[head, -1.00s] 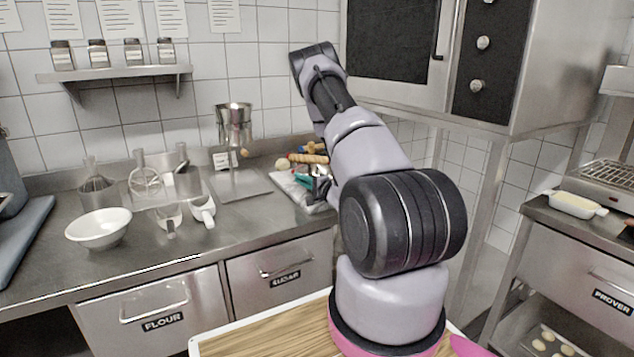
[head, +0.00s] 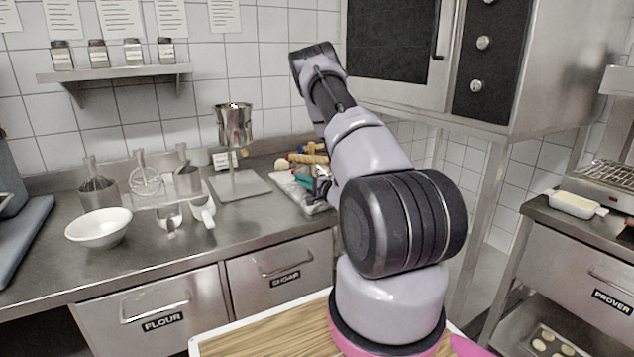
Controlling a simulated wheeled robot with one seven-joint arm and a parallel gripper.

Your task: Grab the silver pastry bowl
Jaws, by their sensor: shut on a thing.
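A white bowl (head: 99,229), a whisk (head: 146,180) and white scoops or jugs (head: 203,211) stand on the left counter. A tray of utensils (head: 292,184) lies close to my gripper. An oven (head: 420,60) overhangs at the right. The front counter strip is clear.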

